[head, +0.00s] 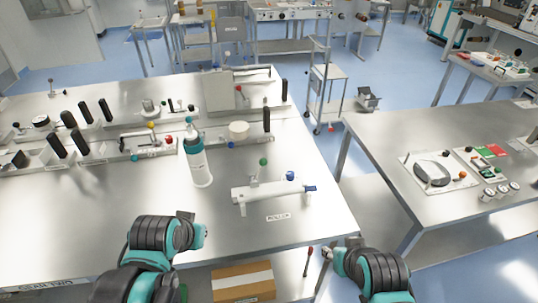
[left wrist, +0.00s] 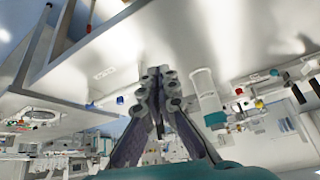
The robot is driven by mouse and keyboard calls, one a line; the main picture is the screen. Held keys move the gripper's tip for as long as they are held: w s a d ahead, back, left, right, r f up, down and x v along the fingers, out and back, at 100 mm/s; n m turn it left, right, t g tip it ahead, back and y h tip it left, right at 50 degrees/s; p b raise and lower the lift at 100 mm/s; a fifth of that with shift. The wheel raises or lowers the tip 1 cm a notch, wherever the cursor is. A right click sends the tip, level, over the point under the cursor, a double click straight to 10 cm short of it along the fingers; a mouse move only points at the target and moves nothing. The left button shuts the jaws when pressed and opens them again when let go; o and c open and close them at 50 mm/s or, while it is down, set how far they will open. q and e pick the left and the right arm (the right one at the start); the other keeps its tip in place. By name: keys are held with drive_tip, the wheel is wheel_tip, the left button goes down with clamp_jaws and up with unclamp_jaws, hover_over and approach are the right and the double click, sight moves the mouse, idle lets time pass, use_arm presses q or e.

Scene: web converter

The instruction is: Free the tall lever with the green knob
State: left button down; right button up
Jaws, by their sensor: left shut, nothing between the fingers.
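The tall lever's green knob (head: 263,161) tops a thin rod leaning slightly on the white roller unit (head: 262,194), beside the "ROLLER" label on the steel table. A blue knob (head: 290,176) and a blue end piece (head: 311,188) are on the unit's right. My left gripper (head: 186,215) is low at the front left of the unit, apart from it and mostly hidden by its arm. In the left wrist view its fingers (left wrist: 158,78) are shut and empty; I cannot make out the green knob there. My right gripper (head: 352,241) is small and unclear near the table's front right corner.
A white and teal bottle (head: 197,158) stands left of the roller unit and shows in the left wrist view (left wrist: 206,92). Levers and black handles line the table's back. A cardboard box (head: 242,281) sits below the front edge. Bare tabletop (head: 80,215) lies left.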

use_arm(q)
drive_tip(key=w+d+r+m+g+p, duration=0.1)
drive_tip(key=w+d+r+m+p, duration=0.2)
drive_tip(key=w, duration=0.4)
drive_tip(key=w+d+r+m+g+h+p, duration=0.1)
drive_tip(key=w+d+r+p, duration=0.2)
drive_tip(key=w, duration=0.4)
drive_tip(key=w+d+r+m+g+p, duration=0.1)
drive_tip(key=w+d+r+m, duration=0.15)
drive_tip(key=w+r, duration=0.35)
drive_tip(key=w+d+f+m+g+p, duration=0.2)
drive_tip(key=w+d+f+m+p, duration=0.4)
drive_tip(key=w+d, duration=0.6)
drive_tip(key=w+f, duration=0.2)
drive_tip(key=w, duration=0.1)
drive_tip(key=shift+f+g, duration=0.3)
drive_tip(key=shift+g, duration=0.1)
wheel_tip(320, 180, down, 9)
drive_tip(key=a, duration=0.2)
drive_tip(key=shift+s+a, duration=0.2)
drive_tip(key=shift+s, duration=0.1)
